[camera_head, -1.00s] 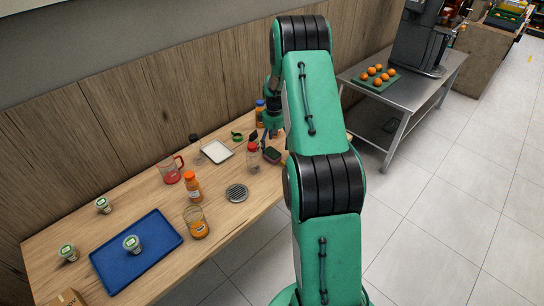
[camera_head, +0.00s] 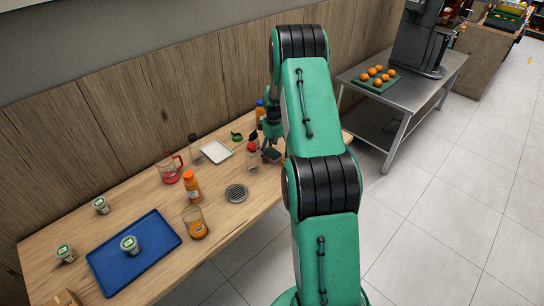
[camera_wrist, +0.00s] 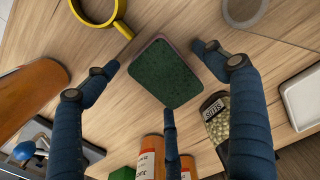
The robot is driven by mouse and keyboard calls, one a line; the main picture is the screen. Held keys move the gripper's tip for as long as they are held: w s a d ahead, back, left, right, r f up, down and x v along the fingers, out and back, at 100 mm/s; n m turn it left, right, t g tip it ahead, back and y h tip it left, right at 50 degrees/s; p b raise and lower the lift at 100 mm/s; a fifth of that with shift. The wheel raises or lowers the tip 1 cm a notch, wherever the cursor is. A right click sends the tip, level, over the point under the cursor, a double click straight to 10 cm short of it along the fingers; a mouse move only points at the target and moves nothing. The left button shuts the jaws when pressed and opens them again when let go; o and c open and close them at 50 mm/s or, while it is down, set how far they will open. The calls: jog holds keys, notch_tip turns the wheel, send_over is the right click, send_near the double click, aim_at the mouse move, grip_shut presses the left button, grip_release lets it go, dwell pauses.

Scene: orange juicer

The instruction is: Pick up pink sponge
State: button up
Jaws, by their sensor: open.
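The sponge (camera_wrist: 165,73) lies on the wooden table in the wrist view, with a dark green top and a thin pinkish edge. In the head view it is a small dark green block (camera_head: 273,156) near the table's right end. My gripper (camera_wrist: 158,66) is open, with its dark blue fingers spread around the sponge: one to the left, one to the right and one below in the picture. I see no finger closed on it. In the head view my gripper (camera_head: 269,148) is just above the sponge, partly hidden by my arm.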

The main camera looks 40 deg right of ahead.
aim_at(274, 152)
jog(key=shift+c, duration=0.3)
jog(key=c, duration=0.8)
jog(key=shift+o, duration=0.2)
jog(key=shift+r, duration=0.15)
jog(key=shift+r, duration=0.5)
jog(key=r, duration=0.1)
jog(key=p, duration=0.1)
jog(key=r, duration=0.1)
jog(key=shift+s+a+r+p, duration=0.15)
jog(key=shift+s+r+p, duration=0.1)
jog(key=shift+r+p, duration=0.05)
jog(key=s+a+p, duration=0.1)
jog(key=s+a, duration=0.2)
jog(key=s, duration=0.1)
jog(key=s+a, duration=0.3)
jog(key=s, duration=0.1)
jog(key=s+a+r+p, duration=0.1)
jog(key=s+a, duration=0.2)
jog(key=s, duration=0.1)
jog(key=shift+s+p, duration=0.25)
jog(key=shift+p, duration=0.1)
jog(key=shift+a+r, duration=0.1)
